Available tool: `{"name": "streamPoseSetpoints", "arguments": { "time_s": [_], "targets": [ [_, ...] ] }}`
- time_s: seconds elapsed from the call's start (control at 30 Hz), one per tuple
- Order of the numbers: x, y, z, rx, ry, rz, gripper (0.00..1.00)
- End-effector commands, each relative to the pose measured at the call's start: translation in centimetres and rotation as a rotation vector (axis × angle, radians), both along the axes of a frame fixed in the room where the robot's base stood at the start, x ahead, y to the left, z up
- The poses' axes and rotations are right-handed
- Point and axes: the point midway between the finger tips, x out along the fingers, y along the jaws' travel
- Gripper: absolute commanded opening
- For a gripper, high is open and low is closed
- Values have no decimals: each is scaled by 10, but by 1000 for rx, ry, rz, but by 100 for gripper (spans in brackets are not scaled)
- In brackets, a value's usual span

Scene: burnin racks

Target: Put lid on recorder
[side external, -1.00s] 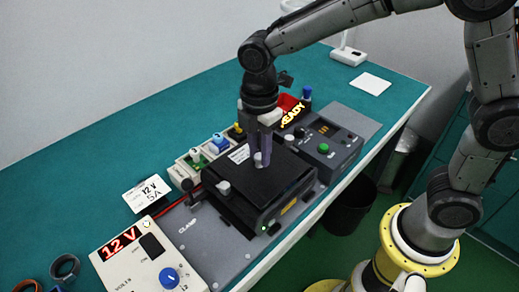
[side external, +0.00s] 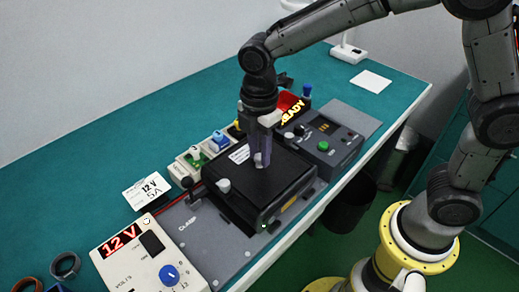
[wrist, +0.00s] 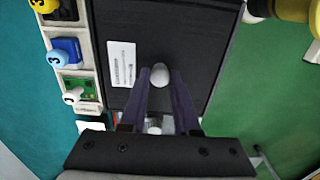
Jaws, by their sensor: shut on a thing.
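The recorder (side external: 288,207) is a dark box with a yellow label on its front side, on a grey plate. The black lid (side external: 275,189), with a white label, lies flat over its top; any small gap between them cannot be made out. The lid also fills the middle of the wrist view (wrist: 185,35). My gripper (side external: 261,158) points down at the lid's middle, its purple fingers shut on the pale round knob (wrist: 160,75) there. The recorder body is hidden under the lid in the wrist view.
A white supply box (side external: 150,262) reading 12 V stands front left. A clamp lever (side external: 187,183) stands at the recorder's left. Coloured switch modules (side external: 217,142) line its back side. A grey panel with a green button (side external: 323,146) is close on the right.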

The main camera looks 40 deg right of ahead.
Motion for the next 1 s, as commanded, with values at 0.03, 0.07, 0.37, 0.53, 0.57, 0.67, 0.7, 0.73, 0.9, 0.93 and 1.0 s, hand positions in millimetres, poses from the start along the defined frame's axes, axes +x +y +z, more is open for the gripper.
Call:
{"name": "streamPoseSetpoints", "arguments": {
  "time_s": [0.03,0.07,0.37,0.53,0.57,0.67,0.7,0.73,0.9,0.93,1.0],
  "targets": [
    [0,0,0,1,-1,0,0],
    [0,0,-1,1,-1,0,0],
    [0,0,-1,1,-2,0,0],
    [0,0,-1,1,-2,0,53],
    [0,0,-1,1,-2,0,59],
    [0,0,-1,1,-2,0,65],
    [0,0,-1,1,-1,0,65],
    [0,0,-1,1,-1,0,65],
    [0,0,-1,0,0,0,65],
    [0,0,0,0,-1,0,65],
    [1,0,4,1,-2,0,65]
  ]
}}
